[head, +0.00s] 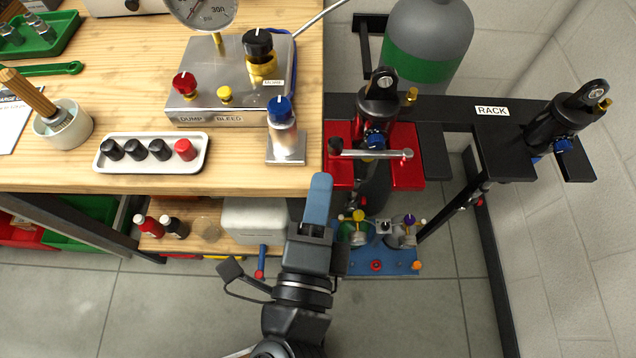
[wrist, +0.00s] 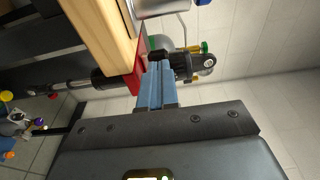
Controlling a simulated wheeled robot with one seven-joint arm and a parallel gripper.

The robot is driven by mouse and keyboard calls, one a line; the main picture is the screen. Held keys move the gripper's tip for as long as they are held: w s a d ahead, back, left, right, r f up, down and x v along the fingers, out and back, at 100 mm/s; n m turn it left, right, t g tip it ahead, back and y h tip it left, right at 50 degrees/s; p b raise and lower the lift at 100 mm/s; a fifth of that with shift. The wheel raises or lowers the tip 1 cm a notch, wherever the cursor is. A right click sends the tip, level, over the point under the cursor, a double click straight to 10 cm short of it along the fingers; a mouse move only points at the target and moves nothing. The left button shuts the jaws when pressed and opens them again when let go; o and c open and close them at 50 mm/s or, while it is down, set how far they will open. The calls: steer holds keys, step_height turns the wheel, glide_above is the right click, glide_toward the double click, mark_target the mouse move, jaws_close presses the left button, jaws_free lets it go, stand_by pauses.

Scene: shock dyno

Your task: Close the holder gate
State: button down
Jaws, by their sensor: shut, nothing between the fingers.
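The red holder (head: 407,174) is fixed at the bench's right edge, with a black shock absorber (head: 380,108) standing in it. My gripper (head: 320,190) is shut and empty, with blue fingers pointing at the bench edge, left of and nearer than the holder. In the wrist view the fingers (wrist: 157,85) overlap the red holder (wrist: 134,80) and part of the shock (wrist: 182,66); the gate is not clear there.
The wooden bench (head: 260,178) carries a metal gauge box (head: 205,75) and a white tray (head: 150,165) of knobs. A black rack (head: 450,107) holds another shock (head: 560,125) at right. A blue plate with valves (head: 385,262) sits low behind my gripper. Grey floor is open in front.

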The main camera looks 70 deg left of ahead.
steer(key=s+d+b, duration=0.2)
steer(key=s+d, duration=0.1)
steer(key=s, duration=0.6)
steer(key=shift+d, duration=0.35)
steer(key=shift+s, duration=0.1)
steer(key=w+d+f+t+h, duration=0.1)
steer(key=w+d+t+h, duration=0.15)
steer(key=d, duration=0.45)
steer(key=w+d+f+n+t+h, duration=0.1)
steer(key=w+d+h, duration=0.15)
steer(key=d, duration=0.35)
steer(key=w+d+f+t+h, duration=0.1)
steer(key=d+f+t+h, duration=0.15)
steer(key=d, duration=0.45)
steer(key=s+d+r+n+h, duration=0.2)
steer(key=d+h, duration=0.2)
steer(key=d, duration=0.4)
steer(key=s+d+r+n+h, duration=0.2)
steer(key=s+d+n+h, duration=0.1)
steer(key=d, duration=0.6)
steer(key=shift+d+r+h, duration=0.25)
steer(key=shift+d+h, duration=0.05)
steer(key=shift+h, duration=0.15)
